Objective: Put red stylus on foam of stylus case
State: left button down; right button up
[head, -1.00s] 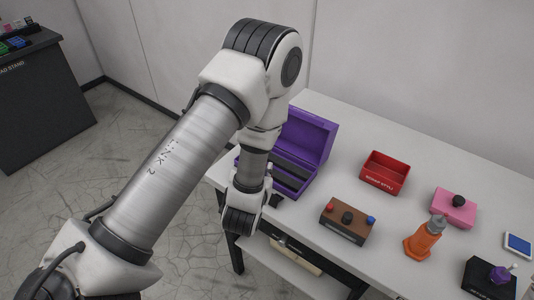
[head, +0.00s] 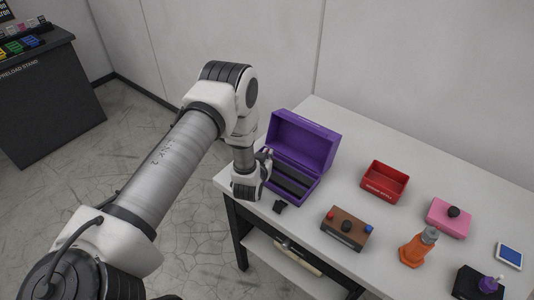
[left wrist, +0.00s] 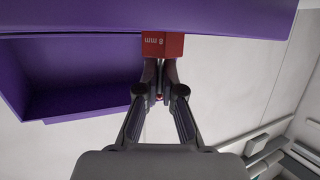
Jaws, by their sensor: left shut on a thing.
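The purple stylus case (head: 303,146) stands open on the left end of the table, with its lid raised at the back. Dark foam strips (head: 292,180) show inside it. My left gripper (head: 267,157) is at the left side of the case; its fingers are small in the head view. In the left wrist view my left gripper (left wrist: 160,72) is shut on the red stylus, whose red block marked "8 mm" (left wrist: 163,45) shows beyond the fingertips. The purple case (left wrist: 80,88) fills the upper left there. I cannot tell whether stylus and case touch. My right gripper is not in view.
A red tray (head: 384,182), brown box with knobs (head: 346,229), orange cone-like holder (head: 415,248), pink block (head: 449,217) and blue-screened device (head: 509,256) stand to the right. A small black thing (head: 280,206) lies before the case. Bare tabletop separates them.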

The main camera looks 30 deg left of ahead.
pick_arm(q)
jog(key=shift+f, duration=0.15)
jog(key=c, duration=1.3)
grip_release()
jog(key=shift+d, duration=0.1)
